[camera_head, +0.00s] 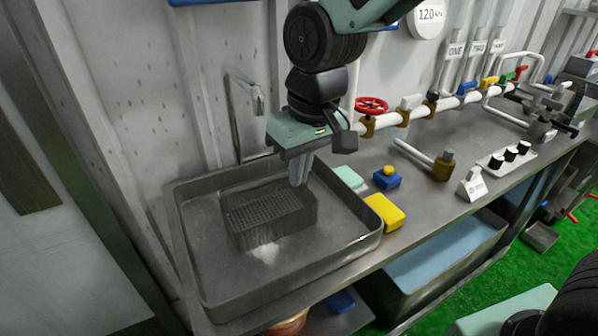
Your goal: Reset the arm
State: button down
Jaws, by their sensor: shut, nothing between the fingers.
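My arm comes in from the top of the head view and bends down over the grey sink. My gripper (301,171) points downward above the right part of the dark mesh basket (270,225). Its fingers are together with nothing between them. The fingertips overlap the basket's far right corner in the picture; I cannot tell whether they touch it. The basket stands inside the sink (190,262), and a pale patch shows at its near side.
A yellow block (384,212), a pale green block (350,178) and a blue box with a yellow button (387,178) lie right of the sink. White pipes with a red valve wheel (371,105) run along the wall. A tap (235,115) stands behind the sink.

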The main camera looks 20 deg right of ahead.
dwell(0.3)
jog(key=s+d+f+n, duration=0.1)
jog(key=s, duration=0.7)
jog(key=s+d+f+n+g, duration=0.1)
jog(key=s+d+f+n, duration=0.1)
jog(key=s, duration=0.7)
jog(key=shift+h, duration=0.4)
